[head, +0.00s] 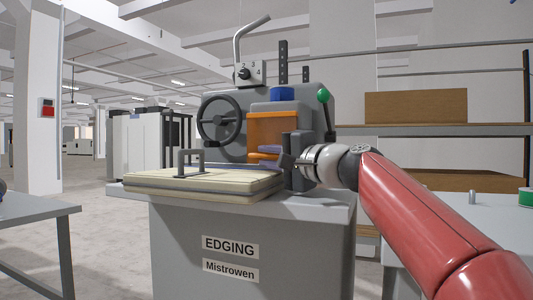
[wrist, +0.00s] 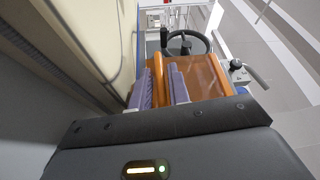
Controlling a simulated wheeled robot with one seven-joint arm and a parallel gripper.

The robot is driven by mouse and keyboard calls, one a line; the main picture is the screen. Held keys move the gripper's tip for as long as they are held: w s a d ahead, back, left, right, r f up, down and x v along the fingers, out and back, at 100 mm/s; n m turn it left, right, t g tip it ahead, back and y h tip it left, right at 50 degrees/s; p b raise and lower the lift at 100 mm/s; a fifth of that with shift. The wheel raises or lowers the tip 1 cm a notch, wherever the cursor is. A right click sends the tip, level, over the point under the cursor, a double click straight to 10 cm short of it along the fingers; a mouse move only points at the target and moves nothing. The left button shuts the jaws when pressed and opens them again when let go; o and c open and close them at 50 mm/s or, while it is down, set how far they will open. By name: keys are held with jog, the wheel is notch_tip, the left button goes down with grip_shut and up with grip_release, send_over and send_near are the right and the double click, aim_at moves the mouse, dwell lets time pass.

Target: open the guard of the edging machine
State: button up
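The edging machine (head: 222,155) is a grey unit on a grey cabinet labelled EDGING. Its orange guard (head: 270,127) appears as an upright panel on the front in the head view and fills the middle of the wrist view (wrist: 208,75). An orange bar-like handle (wrist: 158,72) stands out from the guard. My gripper (head: 265,156) reaches in from the right at the guard. Its two purplish fingers (wrist: 163,88) lie on either side of the handle, close against it, and look shut on it.
A pale padded stack with a grey handle (head: 205,187) lies on the cabinet's front left, close below my gripper. A handwheel (head: 220,118), a bent lever (head: 250,45) and a green-knobbed lever (head: 325,100) stick out around the machine. Tables stand at both sides.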

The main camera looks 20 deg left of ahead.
jog(key=shift+w+a, duration=0.25)
jog(key=shift+a, duration=0.25)
grip_shut()
jog(key=shift+r, duration=0.1)
